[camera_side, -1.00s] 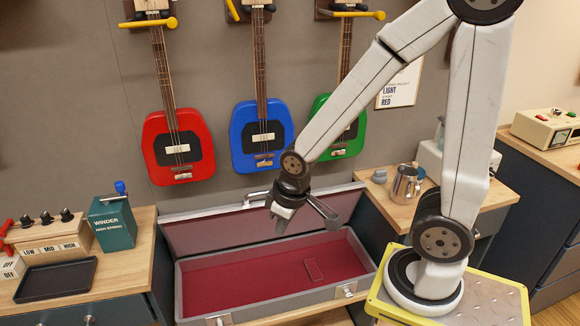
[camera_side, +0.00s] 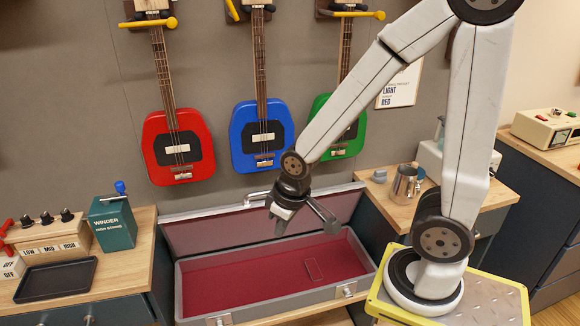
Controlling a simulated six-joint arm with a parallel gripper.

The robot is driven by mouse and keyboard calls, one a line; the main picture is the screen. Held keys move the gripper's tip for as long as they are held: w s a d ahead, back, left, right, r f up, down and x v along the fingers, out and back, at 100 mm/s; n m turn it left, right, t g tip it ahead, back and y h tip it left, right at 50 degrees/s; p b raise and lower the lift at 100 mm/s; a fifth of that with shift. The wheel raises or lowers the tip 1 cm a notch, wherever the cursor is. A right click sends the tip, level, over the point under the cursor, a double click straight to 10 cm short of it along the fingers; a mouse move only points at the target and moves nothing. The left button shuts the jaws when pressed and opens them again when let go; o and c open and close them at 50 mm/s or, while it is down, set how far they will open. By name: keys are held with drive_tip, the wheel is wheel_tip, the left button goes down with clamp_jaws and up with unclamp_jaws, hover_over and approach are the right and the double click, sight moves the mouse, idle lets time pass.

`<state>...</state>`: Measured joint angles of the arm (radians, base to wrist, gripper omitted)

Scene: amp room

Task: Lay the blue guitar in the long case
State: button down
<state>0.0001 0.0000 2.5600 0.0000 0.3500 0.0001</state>
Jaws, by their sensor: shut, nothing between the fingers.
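The blue guitar (camera_side: 240,145) hangs upright on the wall by its head, between a red guitar and a green one. A yellow piece (camera_side: 250,3) of its hanger shows at the top edge, where the head is cut off. The long case (camera_side: 275,305) lies open below, grey outside and lined in dark red, with its lid (camera_side: 190,238) tipped back towards the wall. A small outlined rectangle shows on its floor; no guitar is in it. My gripper (camera_side: 282,226) is shut and empty, pointing down above the case, below and right of the blue guitar and apart from it.
The red guitar (camera_side: 157,135) and green guitar (camera_side: 322,103) hang at either side. A green winder box (camera_side: 112,225), switch box (camera_side: 50,240) and black tray (camera_side: 55,280) stand on the left bench. A metal jug (camera_side: 405,185) stands on the right bench.

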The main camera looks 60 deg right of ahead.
drive_tip(key=c, duration=1.3)
unclamp_jaws()
drive_tip(key=o, duration=0.7)
drive_tip(key=shift+w+d, duration=0.1)
drive_tip(key=shift+w, duration=0.05)
drive_tip(key=o, duration=0.4)
drive_tip(key=shift+w+d+r+t, duration=0.15)
drive_tip(key=shift+w+d+t, duration=0.1)
drive_tip(key=shift+w+t, duration=0.05)
drive_tip(key=shift+c, duration=0.2)
drive_tip(key=shift+o, duration=0.2)
drive_tip(key=w+d, duration=0.1)
drive_tip(key=w+d+r+t, duration=0.1)
drive_tip(key=w+d+m+t, duration=0.1)
drive_tip(key=w, duration=0.1)
drive_tip(key=shift+d+r+h, duration=0.25)
drive_tip(key=shift+d+h, duration=0.1)
drive_tip(key=shift+h, duration=0.05)
drive_tip(key=w+d+r+m+t+h, duration=0.1)
drive_tip(key=w+d+r+t+h, duration=0.2)
drive_tip(key=d+r+t, duration=0.2)
drive_tip(key=w+d+r+m+t+h, duration=0.2)
drive_tip(key=d+r+t, duration=0.4)
drive_tip(key=d+r, duration=0.5)
drive_tip(key=w+d+h, duration=0.1)
drive_tip(key=d, duration=0.3)
drive_tip(key=shift+w+d+r+m, duration=0.2)
drive_tip(key=shift+w+m, duration=0.1)
drive_tip(key=shift+w, duration=0.1)
